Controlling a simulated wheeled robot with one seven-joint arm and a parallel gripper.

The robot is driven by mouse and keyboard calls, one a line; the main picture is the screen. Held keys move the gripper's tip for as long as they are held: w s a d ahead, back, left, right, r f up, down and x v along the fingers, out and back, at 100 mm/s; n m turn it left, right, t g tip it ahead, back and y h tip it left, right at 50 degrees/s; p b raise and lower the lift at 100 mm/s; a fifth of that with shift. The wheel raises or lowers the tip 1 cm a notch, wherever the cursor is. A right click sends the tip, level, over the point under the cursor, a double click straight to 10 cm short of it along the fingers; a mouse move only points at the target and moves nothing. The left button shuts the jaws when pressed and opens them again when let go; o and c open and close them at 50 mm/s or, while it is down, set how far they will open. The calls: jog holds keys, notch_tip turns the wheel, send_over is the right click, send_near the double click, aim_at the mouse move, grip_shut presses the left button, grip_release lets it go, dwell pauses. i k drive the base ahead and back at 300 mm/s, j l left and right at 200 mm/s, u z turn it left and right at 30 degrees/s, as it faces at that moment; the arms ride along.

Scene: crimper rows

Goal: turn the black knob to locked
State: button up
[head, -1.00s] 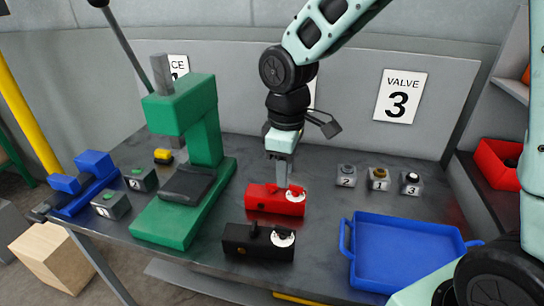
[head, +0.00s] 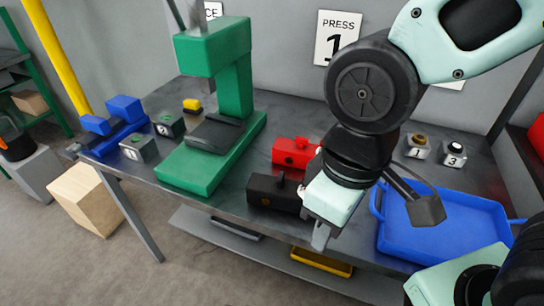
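The black box (head: 262,191) with a small black knob (head: 281,179) on top sits near the front of the bench, to the right of the green press. The white dial on its right end is mostly hidden by my gripper, so I cannot read the setting. My gripper (head: 320,237) is in front and to the right of the black box, pointing down near the bench's front edge. Only one grey finger shows clearly, and I cannot tell whether it is open. I see nothing held in it. I cannot tell whether it touches the box.
A red box (head: 293,151) stands just behind the black one. The green press (head: 190,175) is to the left. A blue tray (head: 398,240) lies to the right, partly behind my wrist. Numbered grey blocks (head: 417,147) stand behind the tray. A blue vise-like device (head: 120,128) is far left.

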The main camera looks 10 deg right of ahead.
aim_at(280, 181)
jog(key=j+u, duration=0.2)
jog(key=j, duration=0.45)
jog(key=i+j+u, duration=0.1)
jog(key=j+u, duration=0.15)
jog(key=j, duration=0.4)
